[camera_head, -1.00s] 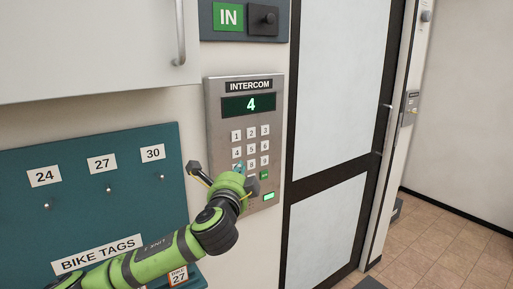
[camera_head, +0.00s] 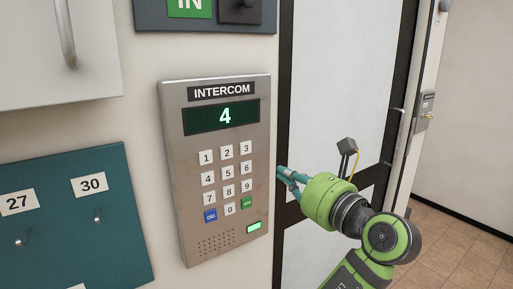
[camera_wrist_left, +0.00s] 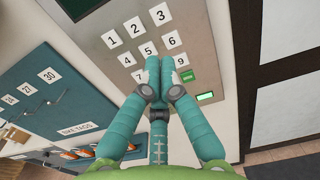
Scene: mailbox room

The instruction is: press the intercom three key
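The intercom (camera_head: 182,150) is a grey metal wall panel with white number keys, and its green display (camera_head: 222,116) reads 4. The three key (camera_head: 246,148) is at the top right of the keypad; it also shows uncovered in the wrist view (camera_wrist_left: 160,14). My left gripper (camera_head: 281,173) has teal fingers and appears just right of the panel's edge in the head view, pointing at it. In the wrist view its fingers (camera_wrist_left: 159,64) are together, empty, over the lower middle of the keypad, hiding the eight key. Contact cannot be told. My right gripper is not in view.
A blue CALL key (camera_head: 210,215) and a green key (camera_head: 247,202) sit low on the panel. A teal key board (camera_head: 70,230) hangs at left, below a white cabinet (camera_head: 40,50). A dark-framed door (camera_head: 325,100) stands at right.

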